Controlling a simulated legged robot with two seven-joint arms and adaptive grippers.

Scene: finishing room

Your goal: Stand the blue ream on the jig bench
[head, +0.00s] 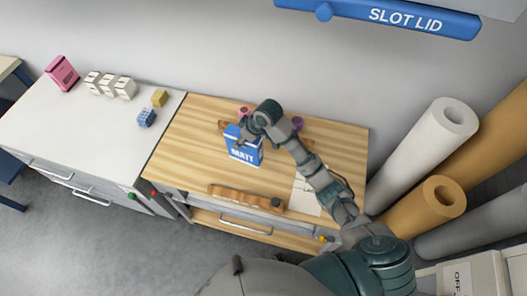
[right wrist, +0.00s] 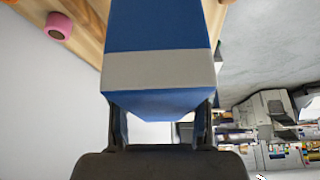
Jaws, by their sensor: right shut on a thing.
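The blue ream (head: 246,157), marked MATT with a pale band, is upright over the middle of the wood-topped jig bench (head: 185,135). My right gripper (head: 243,138) is shut on its upper part in the head view. The right wrist view shows the blue ream (right wrist: 160,28) between the two fingers of the right gripper (right wrist: 160,125). I cannot tell whether its bottom touches the bench top. My left gripper is not in view.
A wavy wooden piece (head: 238,197) lies at the bench's front, a white sheet (head: 304,198) at right. Pink (head: 243,111) and purple (head: 298,122) rolls sit behind. A white table (head: 85,130) with a pink pack (head: 62,73) adjoins left. Large rolls (head: 425,150) stand right.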

